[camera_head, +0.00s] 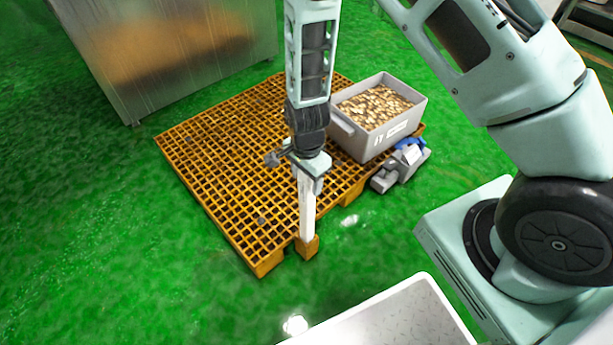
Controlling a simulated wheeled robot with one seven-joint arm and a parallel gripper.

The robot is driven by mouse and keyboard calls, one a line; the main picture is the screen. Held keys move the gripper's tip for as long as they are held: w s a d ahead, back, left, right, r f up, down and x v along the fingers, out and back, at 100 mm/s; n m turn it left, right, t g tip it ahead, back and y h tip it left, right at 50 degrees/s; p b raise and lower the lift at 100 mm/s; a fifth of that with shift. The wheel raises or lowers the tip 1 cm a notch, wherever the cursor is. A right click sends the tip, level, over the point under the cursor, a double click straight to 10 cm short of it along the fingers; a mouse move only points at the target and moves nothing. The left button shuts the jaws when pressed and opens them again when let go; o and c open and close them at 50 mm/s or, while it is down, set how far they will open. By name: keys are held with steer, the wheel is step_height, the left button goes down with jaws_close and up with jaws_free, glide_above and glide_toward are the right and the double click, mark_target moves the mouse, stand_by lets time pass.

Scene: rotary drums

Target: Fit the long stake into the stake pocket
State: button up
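The long stake (306,208) is a pale white bar. It hangs nearly upright below my gripper (309,172), which is shut on its upper end. The stake pocket (308,250) looks like a small orange block at the near edge of the orange grid pallet (225,145). The stake's lower end meets the top of this block in the picture. I cannot tell whether the end is inside the pocket or just above it. The gripper hides the top of the stake.
A grey crate (350,139) filled with brown pieces stands on the pallet's right part. A grey and blue device (398,167) sits at the pallet's right edge. A large metal cabinet (120,75) stands behind left. Green floor lies open on the left.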

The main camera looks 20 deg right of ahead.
steer(key=shift+r, duration=0.15)
step_height(320, 180, up, 17)
steer(key=p, duration=0.6)
stand_by(0.4)
steer(key=s+a+r+n, duration=0.3)
steer(key=s+r+n, duration=0.5)
steer(key=s+n, duration=0.25)
steer(key=s+a+r+n, duration=0.3)
steer(key=s+r+n, duration=0.55)
steer(key=n, duration=0.25)
step_height(320, 180, up, 22)
steer(key=s+p, duration=0.1)
steer(key=p, duration=2)
steer(key=shift+f+y, duration=0.15)
steer(key=shift+y, duration=0.15)
